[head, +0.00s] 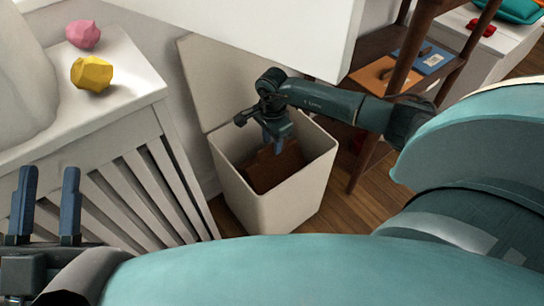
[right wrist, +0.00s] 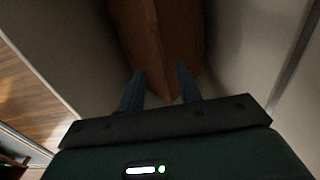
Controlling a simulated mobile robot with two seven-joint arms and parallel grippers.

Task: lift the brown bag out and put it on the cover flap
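The brown bag (head: 278,172) sits low inside a white bin (head: 284,207). Its open cover flap (head: 208,80) stands up at the bin's back left side. My right gripper (head: 273,150) points down into the bin at the bag, and my arm hides part of the bin's rim. In the right wrist view, its two fingers (right wrist: 160,82) are apart, with a corner of the brown bag (right wrist: 168,40) showing between and beyond them. I cannot tell whether they touch it. My left gripper (head: 45,190) is open and empty at the lower left, away from the bin.
A white slatted cabinet (head: 115,85) stands left of the bin, with a pink lump (head: 83,34) and a yellow lump (head: 92,73) on top. A white panel (head: 270,30) overhangs behind. A dark wooden shelf (head: 375,55) stands close on the right. Wooden floor shows between.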

